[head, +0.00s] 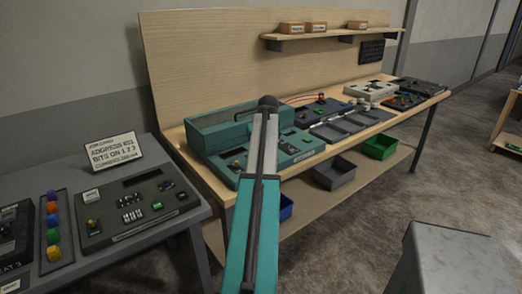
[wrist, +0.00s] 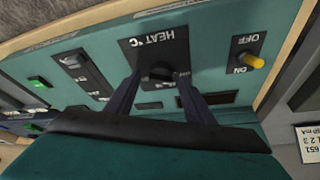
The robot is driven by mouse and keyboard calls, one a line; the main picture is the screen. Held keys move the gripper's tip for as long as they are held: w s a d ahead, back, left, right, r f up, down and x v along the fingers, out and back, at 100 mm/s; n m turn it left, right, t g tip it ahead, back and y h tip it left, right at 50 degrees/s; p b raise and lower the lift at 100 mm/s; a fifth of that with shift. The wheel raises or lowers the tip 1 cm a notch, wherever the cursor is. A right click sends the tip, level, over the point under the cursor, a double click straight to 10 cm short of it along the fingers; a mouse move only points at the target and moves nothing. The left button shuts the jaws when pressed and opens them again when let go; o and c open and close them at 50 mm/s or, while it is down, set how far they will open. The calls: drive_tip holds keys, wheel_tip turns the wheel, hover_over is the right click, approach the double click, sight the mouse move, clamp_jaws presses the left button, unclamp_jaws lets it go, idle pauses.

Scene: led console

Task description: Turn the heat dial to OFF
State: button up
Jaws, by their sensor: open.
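The heat dial (wrist: 158,75) is a dark round knob on a black plate marked "HEAT °C" in the wrist view. The plate is on the face of a teal console (wrist: 222,38). My gripper (wrist: 156,80) is open, with one finger on each side of the dial. I cannot tell whether the fingers touch it. The dial's pointer and scale are too small and dark to read. In the head view the teal console (head: 215,132) stands on the wooden bench, and my arm hides its middle part and my gripper's fingers.
A yellow-tipped switch (wrist: 253,62) marked OFF and ON sits right of the dial. Green buttons (wrist: 38,82) lie to the left. A grey table (head: 180,222) with another console (head: 135,205) stands at left. Several devices line the bench's right part. A grey block (head: 455,260) stands at front right.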

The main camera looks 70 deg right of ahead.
drive_tip(key=b+v, duration=0.2)
drive_tip(key=v, duration=1.1)
drive_tip(key=shift+a+r, duration=0.15)
drive_tip(key=shift+r, duration=0.2)
drive_tip(key=shift+s, duration=0.1)
idle(0.3)
